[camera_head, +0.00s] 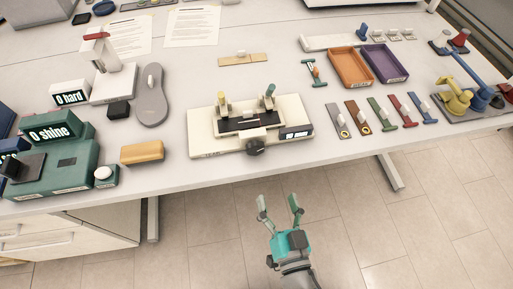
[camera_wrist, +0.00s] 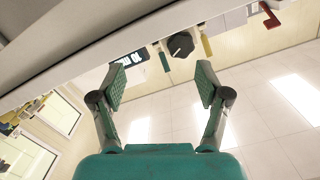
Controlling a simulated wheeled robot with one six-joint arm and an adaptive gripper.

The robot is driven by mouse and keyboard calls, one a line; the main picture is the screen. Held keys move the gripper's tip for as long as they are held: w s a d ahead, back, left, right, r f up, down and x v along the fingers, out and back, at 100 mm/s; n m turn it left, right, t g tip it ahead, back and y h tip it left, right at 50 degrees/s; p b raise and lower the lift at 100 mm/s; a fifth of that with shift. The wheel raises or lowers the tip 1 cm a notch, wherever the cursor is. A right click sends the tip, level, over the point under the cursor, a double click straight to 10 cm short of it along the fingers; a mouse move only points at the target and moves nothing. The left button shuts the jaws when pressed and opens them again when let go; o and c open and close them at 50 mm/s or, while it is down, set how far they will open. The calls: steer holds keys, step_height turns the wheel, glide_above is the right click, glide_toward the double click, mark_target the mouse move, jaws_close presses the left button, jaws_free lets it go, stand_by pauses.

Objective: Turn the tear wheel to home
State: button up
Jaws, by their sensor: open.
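The tear tester (camera_head: 201,139) is a cream machine at the front middle of the table, with a black bed and two upright clamps, one yellow and one green. A dark round knob, which looks like the tear wheel (camera_head: 255,146), sits on its front edge. It also shows as a dark faceted knob in the wrist view (camera_wrist: 181,45). Its pointer position is too small to read. My gripper (camera_head: 279,205) is open and empty, in front of the table edge and apart from the knob. In the wrist view its two fingers (camera_wrist: 160,83) stand wide apart, with the knob beyond them.
A tan block (camera_head: 142,152) lies left of the tester. A green "0 shine" device (camera_head: 65,160) stands further left. Orange (camera_head: 351,67) and purple (camera_head: 385,63) trays and several coloured strips lie to the right. The table's front edge lies between my gripper and the tester.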

mark_target(256, 151)
steer(key=shift+m+t, duration=0.6)
steer(key=shift+w+a+r, duration=0.5)
steer(key=shift+w+a, duration=0.5)
steer(key=shift+w, duration=1)
steer(key=shift+w+a+r, duration=0.45)
steer(key=shift+w+a, duration=0.6)
steer(key=shift+w, duration=1)
steer(key=shift+w+a+r, duration=0.5)
steer(key=shift+w+a, duration=0.5)
steer(key=shift+w, duration=1)
steer(key=c, duration=1.2)
